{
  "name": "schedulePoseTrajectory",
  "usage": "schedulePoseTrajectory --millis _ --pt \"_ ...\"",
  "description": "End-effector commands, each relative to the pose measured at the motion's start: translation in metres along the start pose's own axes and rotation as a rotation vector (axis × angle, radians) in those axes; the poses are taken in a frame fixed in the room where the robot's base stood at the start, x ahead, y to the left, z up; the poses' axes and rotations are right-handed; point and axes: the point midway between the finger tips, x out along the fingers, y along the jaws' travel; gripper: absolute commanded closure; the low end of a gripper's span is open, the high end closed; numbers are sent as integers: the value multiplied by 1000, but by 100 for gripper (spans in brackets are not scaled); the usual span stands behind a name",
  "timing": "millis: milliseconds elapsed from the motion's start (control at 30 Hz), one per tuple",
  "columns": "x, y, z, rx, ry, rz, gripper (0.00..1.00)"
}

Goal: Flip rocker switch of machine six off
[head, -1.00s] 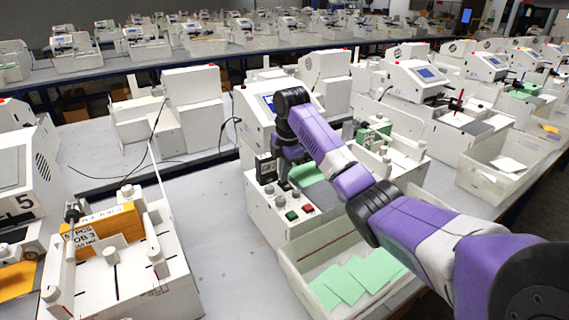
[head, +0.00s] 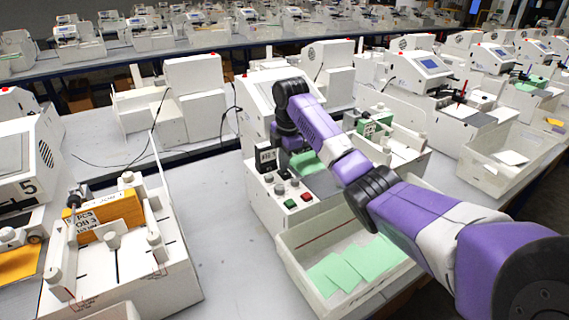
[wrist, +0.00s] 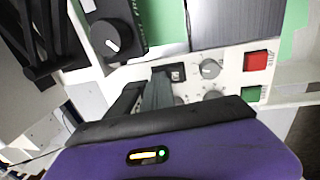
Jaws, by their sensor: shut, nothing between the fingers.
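The middle machine (head: 275,215) is white, with a small control panel on its front; I cannot read a number on it. In the wrist view a small black rocker switch (wrist: 178,72) sits on the panel, left of a grey knob (wrist: 210,69). My gripper (wrist: 160,78) is shut and empty, its dark fingertips just left of the switch and partly over the panel. I cannot tell whether they touch the switch, nor which way it is tilted. In the head view my arm hides the fingers.
A red button (wrist: 256,61) and a green button (wrist: 250,93) are right of the knobs. A black box with a dial (wrist: 108,40) stands beside the switch. A bin with green sheets (head: 300,270) is in front. Machine 5 (head: 28,165) stands at left; bare table lies between.

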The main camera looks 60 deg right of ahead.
Motion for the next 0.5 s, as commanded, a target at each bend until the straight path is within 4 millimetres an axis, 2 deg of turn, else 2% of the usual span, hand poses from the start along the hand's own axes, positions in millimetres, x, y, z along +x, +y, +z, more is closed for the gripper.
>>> schedulePoseTrajectory --millis 500 --pt "-4 -15 -1 -2 1 -3 100"
